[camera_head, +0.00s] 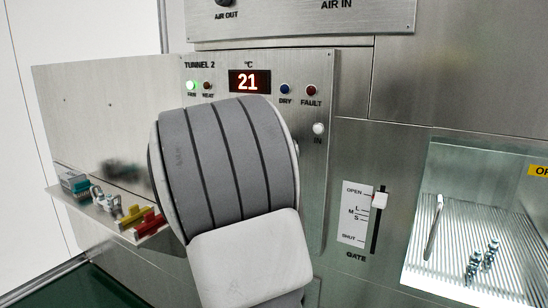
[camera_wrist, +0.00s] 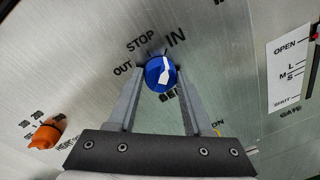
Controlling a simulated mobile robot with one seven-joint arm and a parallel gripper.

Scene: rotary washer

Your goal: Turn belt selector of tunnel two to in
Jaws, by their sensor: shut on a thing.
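The belt selector is a round blue knob (camera_wrist: 151,76) with a white pointer mark, on a steel panel in the wrist view. OUT, STOP and IN are printed around it, with BELT below, partly hidden. The pointer runs nearly upright in the picture, its upper end toward the gap between STOP and IN, nearer IN; its exact setting is hard to tell. My gripper (camera_wrist: 160,73) has one finger on each side of the knob and is shut on it. In the head view my arm hides the knob and fingers. The tunnel 2 panel (camera_head: 318,190) shows behind it.
An orange knob (camera_wrist: 45,136) lies lower left of the selector. A gate slider (camera_head: 379,201) is on the right of the panel. A display (camera_head: 249,81) reads 21. A shelf (camera_head: 104,214) with coloured items is at left, a lit ribbed chamber (camera_head: 505,215) at right.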

